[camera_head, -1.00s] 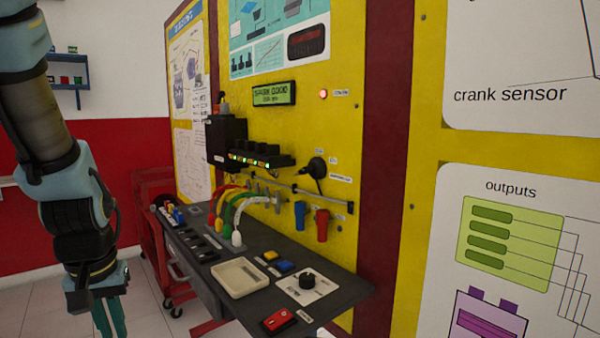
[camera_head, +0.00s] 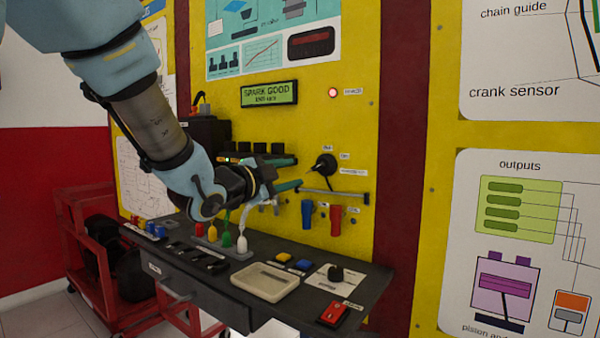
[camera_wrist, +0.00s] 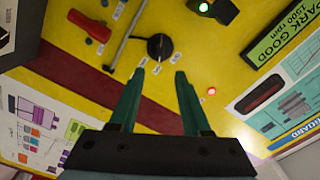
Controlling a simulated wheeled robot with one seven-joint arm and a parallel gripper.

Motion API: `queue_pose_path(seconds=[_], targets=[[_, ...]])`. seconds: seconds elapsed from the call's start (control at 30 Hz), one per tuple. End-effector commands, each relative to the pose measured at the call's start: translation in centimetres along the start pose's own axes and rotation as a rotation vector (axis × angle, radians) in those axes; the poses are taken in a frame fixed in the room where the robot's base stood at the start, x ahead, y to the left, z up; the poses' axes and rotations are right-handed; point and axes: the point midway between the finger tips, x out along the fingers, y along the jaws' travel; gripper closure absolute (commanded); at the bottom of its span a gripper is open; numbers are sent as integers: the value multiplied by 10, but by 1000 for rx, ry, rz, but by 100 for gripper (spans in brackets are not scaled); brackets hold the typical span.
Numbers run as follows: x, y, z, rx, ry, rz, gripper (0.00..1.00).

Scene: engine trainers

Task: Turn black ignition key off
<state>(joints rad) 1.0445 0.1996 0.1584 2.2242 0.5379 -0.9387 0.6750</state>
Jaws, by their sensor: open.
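The black ignition key (camera_head: 325,164) sits in a round black switch on the yellow panel, with small white labels around it. In the wrist view the key (camera_wrist: 158,46) lies just beyond the fingertips, near the middle, with its switch face toward me. My gripper (camera_head: 289,174) is to the left of the key in the head view, its teal fingers pointing at the panel. In the wrist view my gripper (camera_wrist: 160,74) is open and empty, its two fingers apart. The key is not between the fingers and appears untouched.
A metal rail (camera_head: 335,193) runs just below the key, with blue (camera_head: 307,213) and red (camera_head: 336,219) connectors under it. The green display (camera_head: 268,93) and a lit red lamp (camera_head: 333,92) are above. The console shelf (camera_head: 350,270) juts out below.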

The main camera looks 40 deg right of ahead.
Motion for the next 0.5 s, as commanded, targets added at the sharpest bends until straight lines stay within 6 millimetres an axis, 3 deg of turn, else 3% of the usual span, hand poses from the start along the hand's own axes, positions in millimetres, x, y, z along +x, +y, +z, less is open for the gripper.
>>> queue_pose_path(seconds=[0.17, 0.5], targets=[[20, -1, -2, 1, 3, 2, 52], [82, -1, -2, -1, 1, 1, 52]])
